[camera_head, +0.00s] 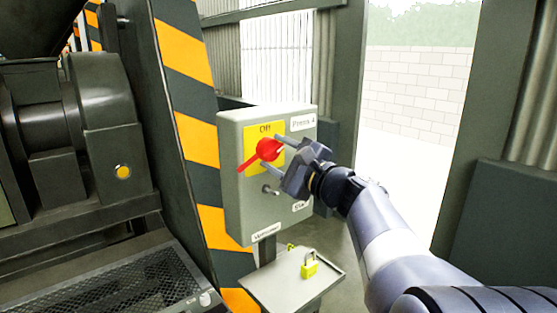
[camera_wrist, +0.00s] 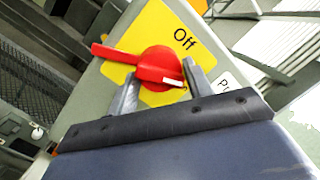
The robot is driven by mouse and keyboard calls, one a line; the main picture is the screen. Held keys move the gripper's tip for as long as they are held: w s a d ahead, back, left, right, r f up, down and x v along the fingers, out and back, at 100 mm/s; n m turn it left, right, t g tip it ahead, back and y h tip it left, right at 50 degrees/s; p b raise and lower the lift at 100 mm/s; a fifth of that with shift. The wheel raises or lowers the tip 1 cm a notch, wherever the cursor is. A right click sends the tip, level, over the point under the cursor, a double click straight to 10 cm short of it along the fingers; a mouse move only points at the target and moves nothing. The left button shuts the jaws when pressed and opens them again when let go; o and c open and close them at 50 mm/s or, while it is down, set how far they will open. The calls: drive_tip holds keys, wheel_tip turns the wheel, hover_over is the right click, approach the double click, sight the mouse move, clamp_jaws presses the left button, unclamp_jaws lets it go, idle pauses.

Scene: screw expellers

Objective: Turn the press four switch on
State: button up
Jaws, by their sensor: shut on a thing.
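The press four switch is a red rotary handle (camera_head: 268,150) on a yellow plate (camera_head: 252,138) marked "Off". It sits on the front of a grey control box (camera_head: 241,205) labelled "Press 4". The handle's long end points to the lower left in the head view. In the wrist view the red handle (camera_wrist: 152,68) has its long end to the left, with a small white mark at its right side. My gripper (camera_head: 273,156) is at the handle, its two fingers (camera_wrist: 160,84) on either side of the red hub, shut on it.
Below the box is a small tray (camera_head: 285,292) with a yellow padlock (camera_head: 309,265). A smaller knob (camera_head: 270,190) is lower on the box. A striped post (camera_head: 190,100) and dark machinery (camera_head: 95,110) stand to the left. A bright doorway opens to the right.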

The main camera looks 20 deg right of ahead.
drive_tip(key=m, duration=0.5)
drive_tip(key=shift+a+f+m+h, duration=0.1)
drive_tip(key=shift+f+m+h, duration=0.2)
drive_tip(key=shift+h, duration=0.1)
idle(0.3)
drive_tip(key=o, duration=0.9)
drive_tip(key=shift+r, duration=0.15)
drive_tip(key=shift+o, duration=0.2)
drive_tip(key=b+v, duration=0.2)
drive_tip(key=v, duration=0.8)
drive_tip(key=shift+s+f, duration=0.25)
drive_tip(key=shift+s, duration=0.15)
